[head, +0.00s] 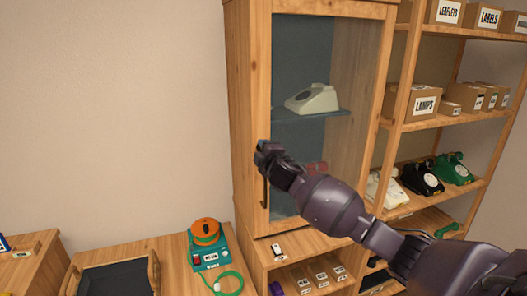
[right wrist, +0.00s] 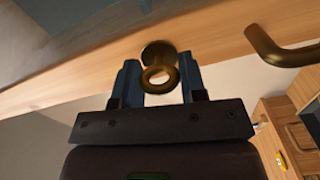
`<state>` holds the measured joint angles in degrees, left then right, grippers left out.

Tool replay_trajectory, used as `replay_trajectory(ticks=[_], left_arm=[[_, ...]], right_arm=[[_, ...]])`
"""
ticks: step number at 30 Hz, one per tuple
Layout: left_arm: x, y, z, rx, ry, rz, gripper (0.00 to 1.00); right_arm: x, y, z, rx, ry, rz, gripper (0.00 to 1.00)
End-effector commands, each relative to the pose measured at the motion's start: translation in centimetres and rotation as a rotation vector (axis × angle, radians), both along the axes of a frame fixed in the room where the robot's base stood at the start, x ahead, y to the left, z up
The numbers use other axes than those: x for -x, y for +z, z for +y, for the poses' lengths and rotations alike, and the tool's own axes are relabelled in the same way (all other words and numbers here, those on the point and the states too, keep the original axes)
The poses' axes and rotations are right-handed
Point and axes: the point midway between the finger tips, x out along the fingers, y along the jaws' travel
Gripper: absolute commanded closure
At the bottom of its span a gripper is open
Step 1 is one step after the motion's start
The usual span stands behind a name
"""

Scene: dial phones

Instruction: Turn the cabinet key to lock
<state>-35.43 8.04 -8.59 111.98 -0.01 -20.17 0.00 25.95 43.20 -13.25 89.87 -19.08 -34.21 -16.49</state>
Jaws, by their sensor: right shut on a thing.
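The wooden cabinet (head: 249,120) has a glass-fronted door, which looks closed. My right gripper (head: 262,150) is at the door's left frame, just above the dark bar handle (head: 265,188). In the right wrist view, the brass key (right wrist: 158,77) stands out from the wooden door frame (right wrist: 90,70), its ring-shaped bow between the two blue-grey fingers of my right gripper (right wrist: 160,84). The gripper is shut on the key. The key is hidden behind the gripper in the head view. The brass handle (right wrist: 285,52) is to the right in the wrist view. My left gripper is not in view.
A pale dial phone (head: 313,99) sits on a shelf behind the glass. An open shelf unit (head: 395,105) with boxes and phones stands at right. A low bench with a black tray (head: 115,280) and a teal device with an orange top (head: 207,245) is at lower left.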

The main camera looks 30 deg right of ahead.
Motion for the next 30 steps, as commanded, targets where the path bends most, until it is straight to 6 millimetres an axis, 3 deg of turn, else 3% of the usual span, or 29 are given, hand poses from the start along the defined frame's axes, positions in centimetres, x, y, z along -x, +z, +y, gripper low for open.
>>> replay_trajectory(ticks=[10, 28, 29, 30], left_arm=[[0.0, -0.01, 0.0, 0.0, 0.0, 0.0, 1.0], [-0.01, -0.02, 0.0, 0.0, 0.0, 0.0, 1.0], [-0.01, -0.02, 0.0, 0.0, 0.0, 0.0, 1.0], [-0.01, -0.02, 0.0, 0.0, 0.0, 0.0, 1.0]], right_arm=[[0.0, -0.06, -0.01, 0.158, 0.0, 0.038, 0.85], [0.0, -0.09, 0.01, 0.193, 0.0, 0.047, 0.85], [0.0, -0.09, 0.02, 0.193, 0.0, 0.047, 0.59], [0.0, -0.09, 0.01, 0.193, 0.0, 0.047, 0.53]])
